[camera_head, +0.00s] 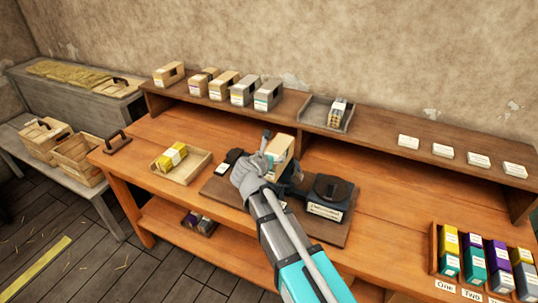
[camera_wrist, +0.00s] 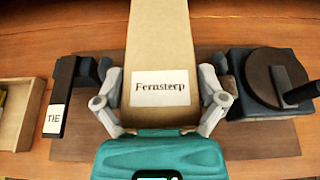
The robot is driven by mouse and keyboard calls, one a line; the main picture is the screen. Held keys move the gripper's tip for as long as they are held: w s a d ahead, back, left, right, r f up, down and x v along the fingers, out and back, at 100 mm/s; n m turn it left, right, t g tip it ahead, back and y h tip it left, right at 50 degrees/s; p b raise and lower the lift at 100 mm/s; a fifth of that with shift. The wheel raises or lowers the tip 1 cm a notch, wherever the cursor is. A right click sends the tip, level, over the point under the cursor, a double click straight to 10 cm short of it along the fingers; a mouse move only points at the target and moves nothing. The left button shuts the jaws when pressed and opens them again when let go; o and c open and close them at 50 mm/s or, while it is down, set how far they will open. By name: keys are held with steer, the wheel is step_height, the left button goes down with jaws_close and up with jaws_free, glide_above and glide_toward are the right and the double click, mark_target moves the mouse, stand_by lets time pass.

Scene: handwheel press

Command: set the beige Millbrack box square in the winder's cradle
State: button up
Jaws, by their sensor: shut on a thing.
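My gripper (camera_head: 267,158) is shut on a beige box (camera_head: 281,148). In the wrist view my gripper (camera_wrist: 160,88) has one finger on each side of this box (camera_wrist: 158,45), and its white label reads "Fernsteep", not Millbrack. The box is over the winder's dark baseboard (camera_head: 222,192), between a block marked "TIE" (camera_wrist: 62,98) and the black handwheel (camera_wrist: 277,86). The handwheel unit (camera_head: 328,197) also shows in the head view. The box looks raised above the board; the cradle is hidden by the box and gripper. No readable Millbrack label shows.
Several beige and grey boxes (camera_head: 223,86) stand on the back shelf, beside a grey tray (camera_head: 315,112) and white cards (camera_head: 444,151). A wooden tray (camera_head: 198,168) with a yellow-and-white item lies left of the baseboard. A rack of coloured packs (camera_head: 434,255) stands at right.

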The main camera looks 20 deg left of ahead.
steer(key=shift+f+b, duration=2.2)
steer(key=shift+f, duration=0.2)
steer(key=shift+f, duration=0.1)
steer(key=o, duration=1)
steer(key=shift+s+r+p, duration=0.1)
steer(key=shift+r+p, duration=2.2)
steer(key=shift+r, duration=0.1)
steer(key=shift+s+f, duration=0.1)
steer(key=shift+s, duration=0.05)
